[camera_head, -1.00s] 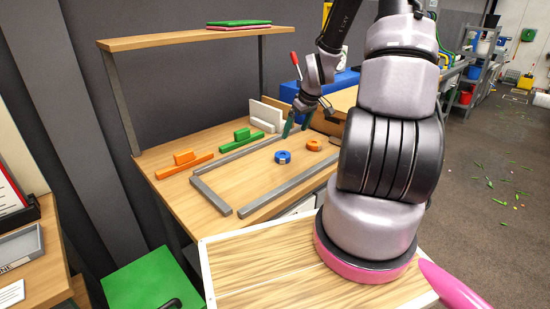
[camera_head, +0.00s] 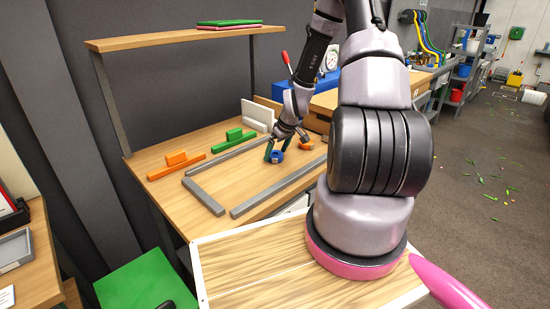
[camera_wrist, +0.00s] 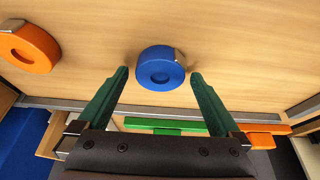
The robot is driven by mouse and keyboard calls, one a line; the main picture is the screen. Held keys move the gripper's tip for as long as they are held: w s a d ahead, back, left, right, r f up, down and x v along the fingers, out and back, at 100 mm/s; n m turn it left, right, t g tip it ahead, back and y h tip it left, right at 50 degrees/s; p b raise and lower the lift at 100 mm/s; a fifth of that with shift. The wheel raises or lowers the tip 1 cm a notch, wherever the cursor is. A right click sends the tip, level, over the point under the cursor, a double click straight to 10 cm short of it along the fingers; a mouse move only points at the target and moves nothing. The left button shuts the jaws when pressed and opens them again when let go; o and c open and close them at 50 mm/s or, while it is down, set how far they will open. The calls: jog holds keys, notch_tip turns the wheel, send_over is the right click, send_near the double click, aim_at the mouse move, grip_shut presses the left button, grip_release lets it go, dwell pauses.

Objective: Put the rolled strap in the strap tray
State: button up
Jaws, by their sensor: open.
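A blue rolled strap (camera_wrist: 160,70) lies on the wooden tabletop; in the head view (camera_head: 277,157) it is partly covered by my gripper. An orange rolled strap (camera_wrist: 28,46) lies apart from it, at the left in the wrist view and to the right in the head view (camera_head: 306,145). My gripper (camera_wrist: 160,75) is open, its green fingers on either side of the blue strap with a gap at each side. A shallow grey tray (camera_head: 16,251) stands on the side table at the far left; I cannot tell whether it is the strap tray.
Grey bars (camera_head: 203,196) edge the work area on the tabletop. Orange (camera_head: 176,165) and green (camera_head: 228,143) bars with blocks lie along its left side. A shelf (camera_head: 185,38) spans above the bench. The tabletop between the grey bars is mostly clear.

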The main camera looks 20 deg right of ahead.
jog(key=shift+f, duration=0.15)
jog(key=c, duration=1.4)
jog(key=shift+w, duration=0.1)
